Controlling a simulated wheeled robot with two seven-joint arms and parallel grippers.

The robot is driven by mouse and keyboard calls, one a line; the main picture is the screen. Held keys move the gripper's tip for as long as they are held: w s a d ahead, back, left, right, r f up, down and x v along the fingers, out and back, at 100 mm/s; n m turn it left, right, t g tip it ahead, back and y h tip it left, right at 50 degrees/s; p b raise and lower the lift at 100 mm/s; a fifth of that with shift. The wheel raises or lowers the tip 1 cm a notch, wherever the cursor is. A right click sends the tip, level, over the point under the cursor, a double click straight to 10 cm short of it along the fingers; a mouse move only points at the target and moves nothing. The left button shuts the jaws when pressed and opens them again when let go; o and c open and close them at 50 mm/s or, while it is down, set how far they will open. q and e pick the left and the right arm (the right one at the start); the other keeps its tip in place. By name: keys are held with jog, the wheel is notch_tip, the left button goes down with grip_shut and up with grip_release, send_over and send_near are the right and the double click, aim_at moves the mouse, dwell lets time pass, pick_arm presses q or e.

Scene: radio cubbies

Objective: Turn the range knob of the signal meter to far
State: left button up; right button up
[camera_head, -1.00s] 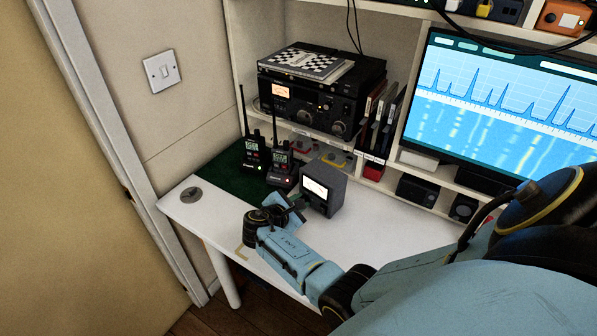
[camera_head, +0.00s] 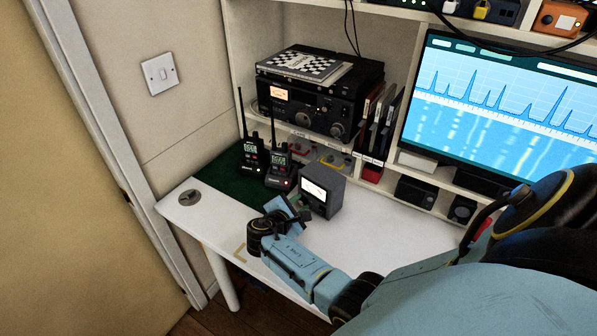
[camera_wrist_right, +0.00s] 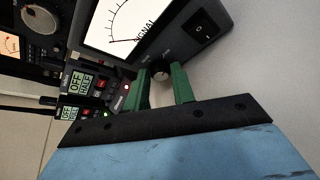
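The signal meter (camera_head: 335,190), a dark grey box with a lit white dial, stands on the white desk. My left gripper is out of view.
Two handheld radios (camera_head: 253,155) (camera_head: 280,168) stand on the green mat (camera_head: 222,175) left of the meter. A rocker switch (camera_wrist_right: 203,28) is on the meter face. A shelf with a large radio (camera_head: 310,108) is behind. The desk (camera_head: 350,235) right of the meter is clear.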

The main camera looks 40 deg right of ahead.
jog(key=o, duration=0.3)
jog(key=shift+a, duration=0.1)
jog(key=p+v, duration=0.2)
jog(key=v, duration=1.1)
jog(key=shift+a+r, duration=0.1)
